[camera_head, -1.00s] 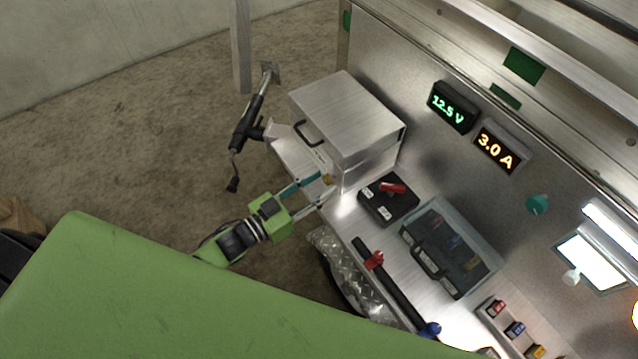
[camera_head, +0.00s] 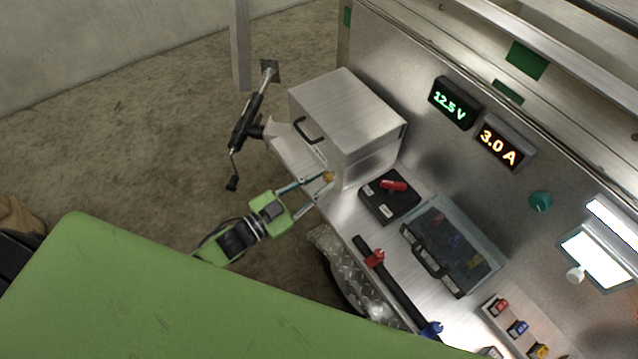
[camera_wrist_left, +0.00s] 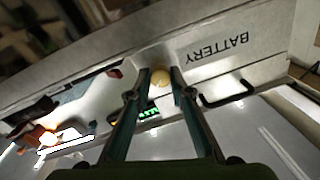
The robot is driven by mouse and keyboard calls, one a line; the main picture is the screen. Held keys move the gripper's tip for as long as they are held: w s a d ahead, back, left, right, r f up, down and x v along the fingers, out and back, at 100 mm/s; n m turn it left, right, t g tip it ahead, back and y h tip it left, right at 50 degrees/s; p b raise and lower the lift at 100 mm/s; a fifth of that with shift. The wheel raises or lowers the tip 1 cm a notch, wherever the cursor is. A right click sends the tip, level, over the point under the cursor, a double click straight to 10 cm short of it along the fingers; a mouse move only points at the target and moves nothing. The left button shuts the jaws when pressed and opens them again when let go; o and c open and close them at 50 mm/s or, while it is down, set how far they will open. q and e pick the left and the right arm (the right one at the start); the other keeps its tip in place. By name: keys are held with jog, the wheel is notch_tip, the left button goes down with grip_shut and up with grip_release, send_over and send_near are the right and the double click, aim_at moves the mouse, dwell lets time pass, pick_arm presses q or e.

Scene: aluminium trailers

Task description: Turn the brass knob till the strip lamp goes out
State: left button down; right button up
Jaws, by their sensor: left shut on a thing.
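The brass knob (camera_head: 328,176) sits on the side of the aluminium battery box (camera_head: 346,101). My left gripper (camera_head: 321,182) reaches it from the lower left, shut on the knob. In the left wrist view the round knob (camera_wrist_left: 160,77) lies between the two fingertips, next to the BATTERY label (camera_wrist_left: 217,44). The strip lamp (camera_head: 614,226) on the right of the wall panel is lit bright white. My right gripper is not in view.
A black box with a red switch (camera_head: 391,197), a clear-lidded case (camera_head: 452,247) and a black bar with a red clamp (camera_head: 376,258) fill the bench beside the battery box. The voltage display (camera_head: 453,105) reads 12.5 V and the current display (camera_head: 500,147) 3.0 A.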

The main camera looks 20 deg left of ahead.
pick_arm(q)
jog(key=shift+m, duration=0.5)
jog(key=c, duration=1.8)
grip_release()
jog(key=v, duration=1.2)
